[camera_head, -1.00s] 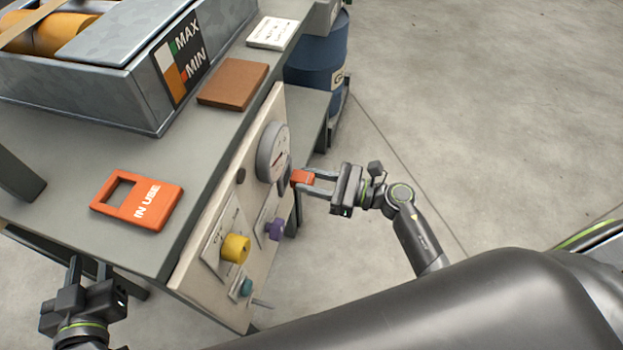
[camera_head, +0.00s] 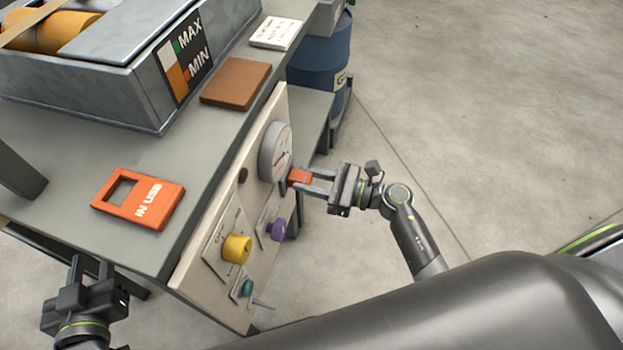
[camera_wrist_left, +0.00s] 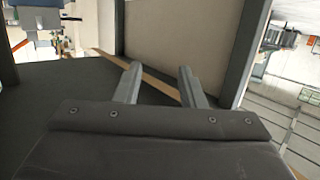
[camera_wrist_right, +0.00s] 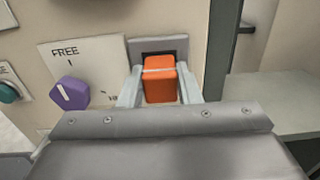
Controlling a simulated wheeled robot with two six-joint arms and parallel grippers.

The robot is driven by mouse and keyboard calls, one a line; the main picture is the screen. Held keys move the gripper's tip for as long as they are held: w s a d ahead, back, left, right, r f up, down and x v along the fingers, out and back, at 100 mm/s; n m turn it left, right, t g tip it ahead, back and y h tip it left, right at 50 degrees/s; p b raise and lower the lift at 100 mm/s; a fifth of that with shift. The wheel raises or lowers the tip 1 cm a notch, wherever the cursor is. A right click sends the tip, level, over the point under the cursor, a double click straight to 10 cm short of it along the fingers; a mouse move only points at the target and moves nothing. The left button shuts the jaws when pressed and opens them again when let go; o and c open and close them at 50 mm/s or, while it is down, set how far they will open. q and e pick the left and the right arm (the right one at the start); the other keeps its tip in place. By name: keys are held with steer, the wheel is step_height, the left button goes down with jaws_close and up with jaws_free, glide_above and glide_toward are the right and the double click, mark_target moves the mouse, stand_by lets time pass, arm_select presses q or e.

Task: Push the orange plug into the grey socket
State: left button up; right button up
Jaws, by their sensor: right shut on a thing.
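The orange plug (camera_head: 300,177) is between the fingers of my right gripper (camera_head: 308,181), which is shut on it, in front of the control panel. In the right wrist view the orange plug (camera_wrist_right: 159,80) sits between both fingertips, directly in front of the grey socket (camera_wrist_right: 158,47). The dark opening of the socket shows just above the plug's far end; I cannot tell whether the plug has entered it. In the head view the socket is largely hidden behind the plug and fingers.
The panel (camera_head: 215,283) carries a round gauge (camera_head: 276,153), a yellow knob (camera_head: 236,249), a purple knob (camera_head: 277,230) and a teal knob (camera_head: 244,288). An orange IN USE tag (camera_head: 150,206) lies on the bench top. A blue drum (camera_head: 322,68) stands behind. Floor on the right is open.

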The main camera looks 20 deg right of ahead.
steer(key=o, duration=1)
arm_select(q)
step_height(320, 180, up, 7)
steer(key=t, duration=0.4)
steer(key=shift+w+m+y, duration=0.3)
steer(key=shift+w+y, duration=0.1)
steer(key=shift+w, duration=0.05)
arm_select(e)
steer(key=v, duration=1.7)
steer(key=shift+s+d, duration=0.15)
